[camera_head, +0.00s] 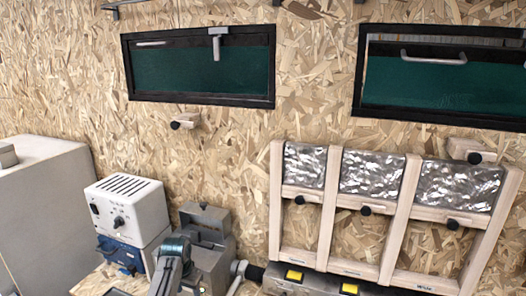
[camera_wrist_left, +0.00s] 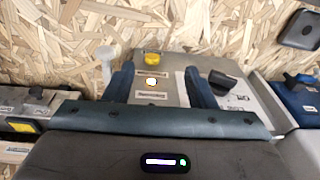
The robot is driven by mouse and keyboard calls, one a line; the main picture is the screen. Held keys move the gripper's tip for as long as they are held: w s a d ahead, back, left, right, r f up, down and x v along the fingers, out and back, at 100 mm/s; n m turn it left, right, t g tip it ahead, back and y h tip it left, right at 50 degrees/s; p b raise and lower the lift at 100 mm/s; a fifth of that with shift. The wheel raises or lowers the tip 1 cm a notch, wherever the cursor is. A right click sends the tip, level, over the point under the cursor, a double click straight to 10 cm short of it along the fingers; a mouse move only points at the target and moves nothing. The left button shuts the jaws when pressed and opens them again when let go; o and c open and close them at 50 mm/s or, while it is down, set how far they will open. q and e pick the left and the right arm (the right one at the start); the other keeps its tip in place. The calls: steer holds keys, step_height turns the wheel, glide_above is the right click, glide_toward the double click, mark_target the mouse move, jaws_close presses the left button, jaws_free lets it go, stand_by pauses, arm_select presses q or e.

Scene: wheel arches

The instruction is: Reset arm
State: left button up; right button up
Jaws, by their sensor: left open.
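My left arm (camera_head: 170,268) comes up from the bottom edge of the head view, in front of a grey machine box (camera_head: 205,228). In the left wrist view my left gripper (camera_wrist_left: 160,88) has its two blue fingers spread apart with nothing between them. Beyond the fingers is a grey panel with a yellow button (camera_wrist_left: 152,57), a small lit lamp (camera_wrist_left: 152,82) and a black knob (camera_wrist_left: 224,81). I cannot tell whether the fingers touch the panel. My right gripper is in neither view.
A white control unit (camera_head: 127,208) stands on a blue device (camera_head: 122,252) at left. A pale lever (camera_head: 238,270) sits beside the grey box. A wooden rack (camera_head: 330,210) with silver-lined bays leans at right. Two dark-framed windows (camera_head: 200,97) (camera_head: 440,112) are on the chipboard wall.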

arm_select(q)
steer(key=s+a+f+n+t, duration=0.15)
steer(key=s+f, duration=0.25)
steer(key=s, duration=0.7)
steer(key=s+a+f+g, duration=0.1)
steer(key=s+a+f, duration=0.15)
steer(key=s, duration=0.95)
steer(key=s+d+r+t, duration=0.1)
steer(key=s+r, duration=0.3)
steer(key=s, duration=0.8)
steer(key=s+r+t, duration=0.1)
steer(key=s+r, duration=0.3)
steer(key=s, duration=0.7)
step_height(320, 180, down, 39)
steer(key=a+n+g+y+b, duration=0.1)
steer(key=a+g+b, duration=0.1)
steer(key=b, duration=0.6)
steer(key=s+f+b, duration=0.3)
steer(key=s+f, duration=0.6)
steer(key=f, duration=0.3)
steer(key=s+a+f+g+b, duration=0.1)
steer(key=s+f+b, duration=0.2)
steer(key=s+f, duration=0.6)
step_height(320, 180, down, 5)
steer(key=shift+s+a+r, duration=0.2)
steer(key=shift+s+a, duration=0.1)
steer(key=shift+s, duration=0.05)
